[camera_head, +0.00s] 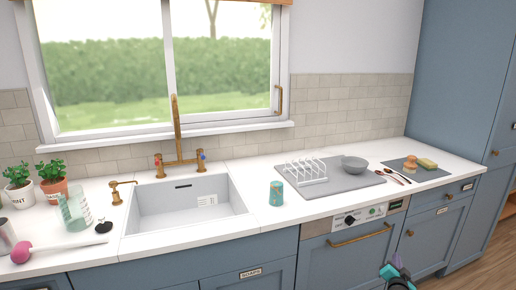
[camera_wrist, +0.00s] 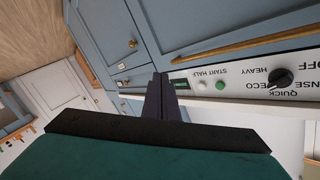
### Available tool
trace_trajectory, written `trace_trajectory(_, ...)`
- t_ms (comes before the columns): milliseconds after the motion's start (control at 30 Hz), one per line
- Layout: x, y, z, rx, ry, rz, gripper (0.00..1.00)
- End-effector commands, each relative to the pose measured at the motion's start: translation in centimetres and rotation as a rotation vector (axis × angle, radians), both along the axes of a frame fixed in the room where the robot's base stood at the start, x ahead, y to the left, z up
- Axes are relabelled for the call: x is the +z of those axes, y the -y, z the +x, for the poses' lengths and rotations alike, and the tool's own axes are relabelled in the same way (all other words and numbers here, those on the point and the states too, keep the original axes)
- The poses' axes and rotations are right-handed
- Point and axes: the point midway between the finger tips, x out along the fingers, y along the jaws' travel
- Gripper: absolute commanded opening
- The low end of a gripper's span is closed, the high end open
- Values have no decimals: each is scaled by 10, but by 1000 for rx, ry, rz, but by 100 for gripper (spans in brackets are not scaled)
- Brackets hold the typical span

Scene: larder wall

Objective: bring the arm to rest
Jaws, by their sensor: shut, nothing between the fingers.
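My gripper (camera_head: 397,278) shows at the bottom edge of the head view, in front of the dishwasher and below the counter's front edge. In the wrist view its two dark fingers (camera_wrist: 162,98) are together with nothing between them. The dishwasher control panel (camera_wrist: 235,85) lies beyond the fingers, with a black dial and a green button. I cannot tell how far the fingertips are from it. Most of my arm is out of view.
The sink (camera_head: 190,205) is left. A brass dishwasher handle (camera_head: 358,237) sticks out near my gripper.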

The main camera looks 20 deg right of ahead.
Motion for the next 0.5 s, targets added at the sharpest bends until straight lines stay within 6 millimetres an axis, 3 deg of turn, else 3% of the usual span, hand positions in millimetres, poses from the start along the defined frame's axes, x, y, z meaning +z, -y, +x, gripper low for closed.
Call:
trace_trajectory(233, -81, -76, 35, 49, -226, 105, 0)
trace_trajectory(500, -165, -170, 48, 139, -500, 204, 0)
